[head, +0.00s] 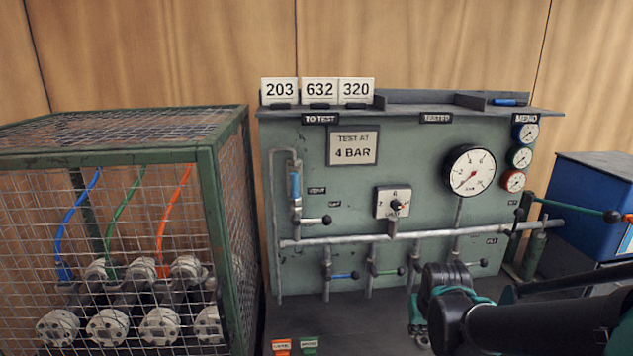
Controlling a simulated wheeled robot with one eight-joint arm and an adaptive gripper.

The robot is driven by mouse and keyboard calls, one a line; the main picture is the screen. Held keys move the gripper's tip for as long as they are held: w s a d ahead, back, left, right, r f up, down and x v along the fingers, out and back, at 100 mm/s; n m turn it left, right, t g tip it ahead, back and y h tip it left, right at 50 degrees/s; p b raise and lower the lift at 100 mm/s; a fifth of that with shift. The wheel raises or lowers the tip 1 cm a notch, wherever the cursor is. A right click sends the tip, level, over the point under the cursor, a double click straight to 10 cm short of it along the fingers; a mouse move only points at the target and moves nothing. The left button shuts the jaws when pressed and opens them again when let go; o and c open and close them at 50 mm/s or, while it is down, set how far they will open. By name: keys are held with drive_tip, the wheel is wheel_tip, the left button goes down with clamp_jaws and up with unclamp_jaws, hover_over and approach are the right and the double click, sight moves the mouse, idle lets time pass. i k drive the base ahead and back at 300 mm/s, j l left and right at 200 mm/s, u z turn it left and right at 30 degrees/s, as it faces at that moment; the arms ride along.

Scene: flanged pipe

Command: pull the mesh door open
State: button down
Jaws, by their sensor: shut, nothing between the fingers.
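A mesh cage with a green frame (208,205) stands at the left. Its wire-mesh front (45,215) fills the frame and looks closed. I cannot clearly make out which panel is the door, and no handle or latch is distinct. Flanged pipe pieces (107,326) sit inside behind the mesh, with blue, green and orange hoses above them. My gripper (417,328) is at the lower right, in front of the panel and well to the right of the cage. Its teal fingers are shut and empty, partly hidden by my dark arm.
A green test panel (330,215) with gauges, valves and grey pipes stands right of the cage. Number cards (318,91) stand on its top. Orange and green tags (282,346) lie at the bottom centre. A blue box (590,205) is at the far right.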

sight(224, 293)
drive_tip(key=u, duration=2.1)
